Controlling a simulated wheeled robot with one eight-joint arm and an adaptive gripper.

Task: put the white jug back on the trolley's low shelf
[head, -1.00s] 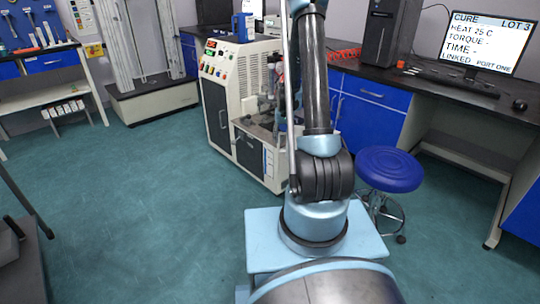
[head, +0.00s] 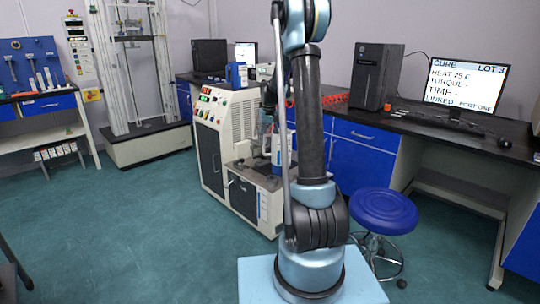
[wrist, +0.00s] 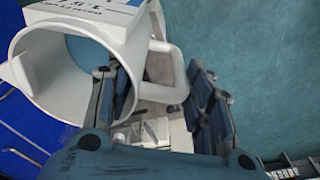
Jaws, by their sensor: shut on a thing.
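The white jug (wrist: 122,36) fills the upper left of the wrist view, tilted, with its wide round mouth towards the camera and dark lettering near the top edge. Its white handle (wrist: 176,60) reaches between the fingers of my gripper (wrist: 160,97), which is shut on it.
A cream machine (head: 238,125) stands behind my arm. A blue stool (head: 384,209) is to the right, before a dark-topped bench (head: 440,130) with a monitor (head: 466,85). A tall frame (head: 127,85) stands at the back left. The green floor (head: 120,225) at left is open.

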